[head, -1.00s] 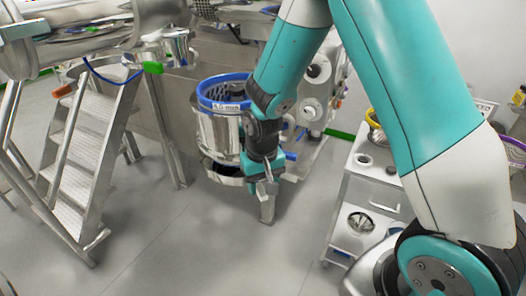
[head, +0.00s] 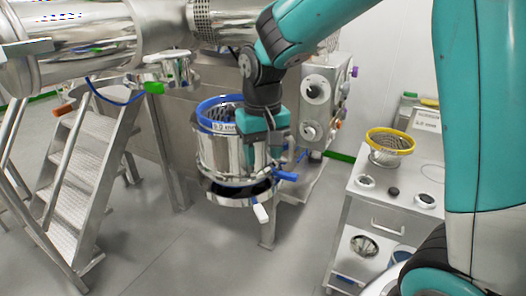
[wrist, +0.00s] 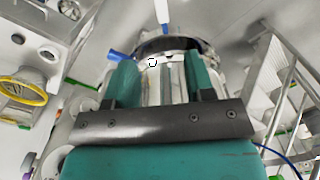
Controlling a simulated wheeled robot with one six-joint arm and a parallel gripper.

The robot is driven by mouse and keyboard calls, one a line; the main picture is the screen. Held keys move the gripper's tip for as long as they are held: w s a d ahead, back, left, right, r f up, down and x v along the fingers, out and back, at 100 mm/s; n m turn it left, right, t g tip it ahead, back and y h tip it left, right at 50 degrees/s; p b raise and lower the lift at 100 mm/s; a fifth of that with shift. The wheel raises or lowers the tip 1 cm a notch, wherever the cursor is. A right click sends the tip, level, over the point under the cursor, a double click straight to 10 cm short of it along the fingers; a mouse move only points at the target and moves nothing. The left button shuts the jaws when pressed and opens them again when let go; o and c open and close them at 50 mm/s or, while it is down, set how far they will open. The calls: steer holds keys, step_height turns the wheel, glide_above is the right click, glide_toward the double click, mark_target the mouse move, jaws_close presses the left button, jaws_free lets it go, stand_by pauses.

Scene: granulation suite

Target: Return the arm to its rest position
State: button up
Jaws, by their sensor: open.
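My gripper (wrist: 160,78) is open in the wrist view, with its two teal fingers apart and nothing between them. A shiny steel vessel (wrist: 178,95) shows behind and between the fingers; I cannot tell whether they touch it. In the head view my gripper (head: 263,135) hangs in front of the vessel (head: 215,157), which has a blue rim and a white label. My arm bends over from the right side, and its forearm covers part of the machine behind.
A blue handle (head: 286,176) and a white-tipped lever (head: 261,213) stick out low on the vessel. Steel steps (head: 75,175) stand left. A cart (head: 372,212) with a yellow-rimmed sieve (head: 390,142) stands right. The floor (head: 160,255) in front is clear.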

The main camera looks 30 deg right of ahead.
steer(key=s+a+r+n+y, duration=0.1)
steer(key=s+a+n, duration=0.3)
steer(key=s, duration=0.6)
steer(key=s+a+r+n+y, duration=0.2)
steer(key=s+a, duration=0.4)
steer(key=s, duration=0.4)
steer(key=n+y, duration=0.1)
steer(key=n, duration=0.1)
steer(key=shift+a+r+n, duration=0.2)
steer(key=shift+n, duration=0.2)
steer(key=shift+d, duration=0.1)
